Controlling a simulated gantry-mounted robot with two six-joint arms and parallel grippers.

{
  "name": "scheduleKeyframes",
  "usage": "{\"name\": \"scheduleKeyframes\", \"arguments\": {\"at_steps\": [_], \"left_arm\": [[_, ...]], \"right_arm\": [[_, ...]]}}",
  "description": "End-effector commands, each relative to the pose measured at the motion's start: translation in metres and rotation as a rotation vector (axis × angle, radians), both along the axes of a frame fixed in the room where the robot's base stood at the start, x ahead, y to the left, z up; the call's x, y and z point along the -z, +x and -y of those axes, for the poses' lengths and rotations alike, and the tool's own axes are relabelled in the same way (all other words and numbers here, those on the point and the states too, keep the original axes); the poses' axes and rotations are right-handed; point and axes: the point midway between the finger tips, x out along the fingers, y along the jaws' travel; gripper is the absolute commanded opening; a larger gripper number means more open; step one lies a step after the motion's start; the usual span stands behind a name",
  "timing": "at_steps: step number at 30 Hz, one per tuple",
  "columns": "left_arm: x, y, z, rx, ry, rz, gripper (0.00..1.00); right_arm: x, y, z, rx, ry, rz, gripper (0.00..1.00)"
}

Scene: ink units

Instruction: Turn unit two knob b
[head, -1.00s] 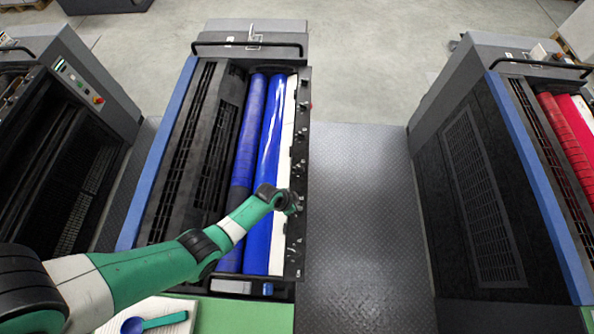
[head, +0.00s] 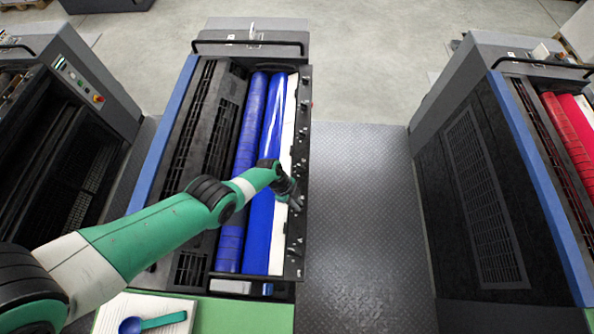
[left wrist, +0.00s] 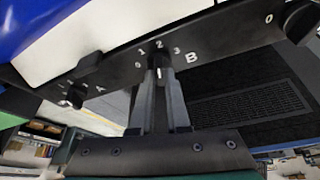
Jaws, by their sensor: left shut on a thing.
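The ink unit with blue rollers (head: 258,225) stands in the middle of the head view. A row of small knobs runs along its dark right rail (head: 297,130). My left gripper (head: 294,203) is at this rail, about halfway along. In the left wrist view my left gripper (left wrist: 160,90) is shut on the black knob (left wrist: 158,62) marked B, below the scale numbers 0 to 3. The knob's white mark points down, between the fingertips. Knob A (left wrist: 76,95) sits to the left on the same rail. My right gripper is not in view.
Another knob (left wrist: 300,20) is at the right edge of the left wrist view. A unit with red rollers (head: 562,125) stands at the right, across a clear dark walkway (head: 360,220).

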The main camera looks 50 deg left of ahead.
Motion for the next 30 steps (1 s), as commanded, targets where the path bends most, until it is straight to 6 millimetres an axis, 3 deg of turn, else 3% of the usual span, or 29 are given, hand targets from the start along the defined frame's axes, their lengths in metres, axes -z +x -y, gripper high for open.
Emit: {"name": "scheduleKeyframes", "arguments": {"at_steps": [6, 22, 23, 27, 30], "left_arm": [[0.0025, 0.0006, -0.0012, 0.076, 0.004, 0.002, 0.0], [0.0015, -0.0002, -0.0012, 0.106, 0.004, 0.002, 0.0], [0.0015, -0.0002, -0.0012, 0.106, 0.004, 0.002, 0.15], [0.0012, -0.0001, -0.001, 0.105, 0.003, 0.001, 0.41], [0.0008, 0.0001, -0.0008, 0.105, 0.003, 0.001, 0.44]], "right_arm": [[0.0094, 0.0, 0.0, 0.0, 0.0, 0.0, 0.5], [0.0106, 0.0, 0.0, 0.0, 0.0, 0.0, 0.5], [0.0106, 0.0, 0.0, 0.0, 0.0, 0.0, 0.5], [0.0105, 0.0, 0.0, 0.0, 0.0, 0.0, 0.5], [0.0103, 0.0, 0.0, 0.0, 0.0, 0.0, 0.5]]}}
